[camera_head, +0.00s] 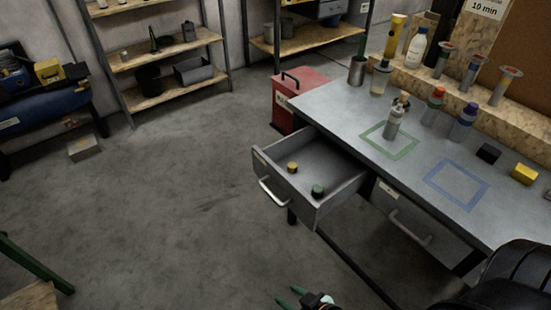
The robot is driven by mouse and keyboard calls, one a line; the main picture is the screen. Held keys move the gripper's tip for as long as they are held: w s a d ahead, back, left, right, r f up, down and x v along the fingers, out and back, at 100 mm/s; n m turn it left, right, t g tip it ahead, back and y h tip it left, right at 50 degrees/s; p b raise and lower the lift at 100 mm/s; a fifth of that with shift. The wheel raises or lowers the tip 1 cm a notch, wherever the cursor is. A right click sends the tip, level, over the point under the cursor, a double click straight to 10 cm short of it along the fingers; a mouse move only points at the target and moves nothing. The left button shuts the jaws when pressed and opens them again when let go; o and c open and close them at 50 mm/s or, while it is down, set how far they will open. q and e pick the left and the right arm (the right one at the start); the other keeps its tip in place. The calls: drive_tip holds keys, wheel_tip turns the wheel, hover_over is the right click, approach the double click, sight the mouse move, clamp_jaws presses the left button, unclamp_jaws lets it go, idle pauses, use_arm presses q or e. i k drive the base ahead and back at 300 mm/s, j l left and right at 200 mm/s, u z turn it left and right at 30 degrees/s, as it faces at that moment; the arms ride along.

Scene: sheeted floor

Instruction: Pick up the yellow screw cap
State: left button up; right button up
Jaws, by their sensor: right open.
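A dark green cap (317,190) lies in the same drawer, nearer the front right corner. My right gripper (291,296) shows at the bottom edge with two green fingertips apart; it is open, with nothing visible between them. It is well below the drawer in the picture and clear of both caps. My left gripper is not in view.
A red cabinet (297,98) stands behind the drawer. Floor left of the drawer is clear.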

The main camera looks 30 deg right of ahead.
sight(292, 166)
drive_tip(key=z, duration=0.9)
